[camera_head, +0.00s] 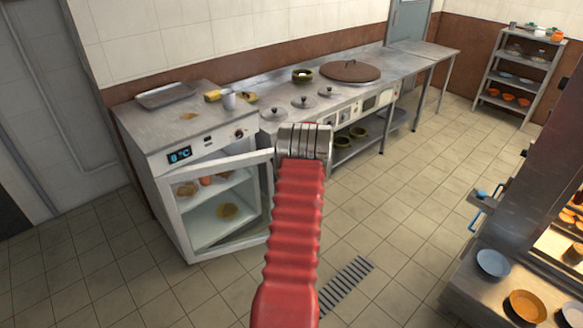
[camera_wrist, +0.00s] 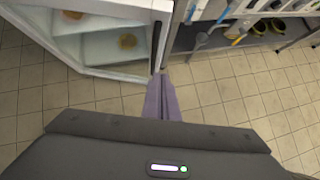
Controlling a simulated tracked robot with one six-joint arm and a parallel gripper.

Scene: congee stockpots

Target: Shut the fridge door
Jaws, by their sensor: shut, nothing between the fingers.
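The door frame (camera_wrist: 107,73) also shows at the upper left of the wrist view. My gripper (camera_wrist: 164,80) is shut and empty, its pale fingers close to the door's right-hand edge. Whether they touch it I cannot tell. In the head view my red arm hides the fingers and the floor behind it.
A steel counter with lidded pots (camera_head: 350,71) runs right from the fridge along the wall. A floor drain grate (camera_head: 346,284) lies right of my arm. A shelf rack (camera_head: 518,75) stands at the back right, and a counter with bowls (camera_head: 493,263) at the right. The tiled floor between is clear.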

